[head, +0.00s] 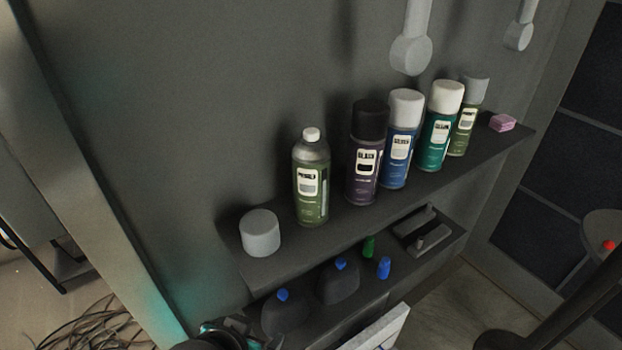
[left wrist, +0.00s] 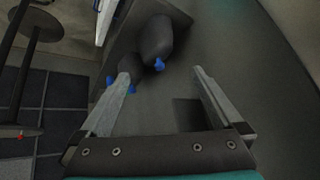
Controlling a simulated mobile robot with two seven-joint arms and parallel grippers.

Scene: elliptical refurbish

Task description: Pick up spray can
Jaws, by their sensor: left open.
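Several spray cans stand upright on the upper shelf in the head view. A green can without its big cap (head: 311,185) is at the left, with a loose grey cap (head: 260,232) in front of it at the shelf's left end. To the right are a purple can with a black cap (head: 364,165), a blue can (head: 399,150), a teal can (head: 440,138) and an olive can (head: 464,130). My left gripper (left wrist: 160,75) is open and empty; part of it shows at the head view's bottom edge, left of and below the shelves. No spray can shows in the left wrist view.
The upper shelf (head: 410,205) juts over a lower shelf holding dark bottles with blue caps (head: 338,285), also in the left wrist view (left wrist: 153,38). A pink block (head: 502,122) sits at the upper shelf's right end. Cables (head: 95,325) lie on the floor at left.

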